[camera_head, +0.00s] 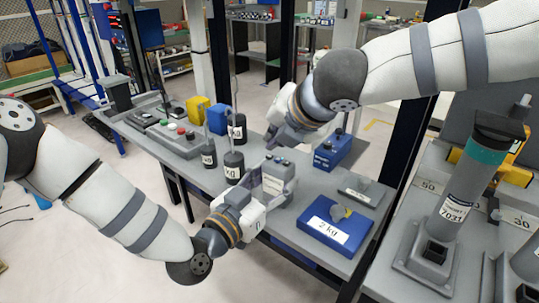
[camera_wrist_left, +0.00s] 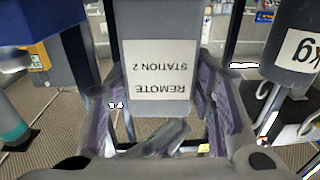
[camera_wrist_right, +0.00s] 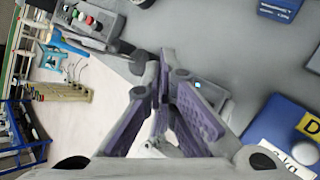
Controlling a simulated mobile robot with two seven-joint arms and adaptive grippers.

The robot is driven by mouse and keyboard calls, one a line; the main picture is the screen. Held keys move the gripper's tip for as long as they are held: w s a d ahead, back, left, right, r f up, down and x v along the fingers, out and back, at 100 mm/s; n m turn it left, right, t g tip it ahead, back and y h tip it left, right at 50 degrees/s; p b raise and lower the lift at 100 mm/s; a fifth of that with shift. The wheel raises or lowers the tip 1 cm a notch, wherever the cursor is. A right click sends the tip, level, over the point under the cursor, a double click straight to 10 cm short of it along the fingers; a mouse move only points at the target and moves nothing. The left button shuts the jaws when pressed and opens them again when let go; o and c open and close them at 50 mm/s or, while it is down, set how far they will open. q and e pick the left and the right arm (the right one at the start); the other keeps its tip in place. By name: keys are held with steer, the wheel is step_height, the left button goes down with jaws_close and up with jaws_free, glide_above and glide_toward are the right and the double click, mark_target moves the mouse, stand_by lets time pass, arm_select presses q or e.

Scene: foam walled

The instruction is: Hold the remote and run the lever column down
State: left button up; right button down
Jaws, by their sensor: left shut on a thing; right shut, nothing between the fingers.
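The remote (camera_head: 286,163) is a grey box with buttons on top, held upright above the grey bench. Its white label reads "REMOTE STATION 2" and appears upside down in the left wrist view (camera_wrist_left: 161,72). My left gripper (camera_head: 270,192) is shut on the remote, with a purple-padded finger (camera_wrist_left: 222,105) on each side. My right gripper (camera_head: 277,138) is shut and empty, just above and behind the remote. Its purple fingers (camera_wrist_right: 166,62) come together in the right wrist view. I cannot tell which thing is the lever column.
A grey console (camera_head: 175,138) with coloured buttons sits at the bench's left. Several dark weights (camera_head: 234,163) stand behind the remote. A blue 2 kg block (camera_head: 335,236) and a blue box (camera_head: 333,150) lie to its right. A dark post (camera_head: 400,170) rises beyond.

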steer(key=shift+f, duration=0.1)
stand_by(0.6)
steer(key=shift+f, duration=0.3)
steer(key=shift+f, duration=0.3)
stand_by(1.6)
steer(key=shift+r, duration=0.1)
stand_by(3.1)
steer(key=shift+r, duration=0.65)
steer(key=shift+r, duration=2.5)
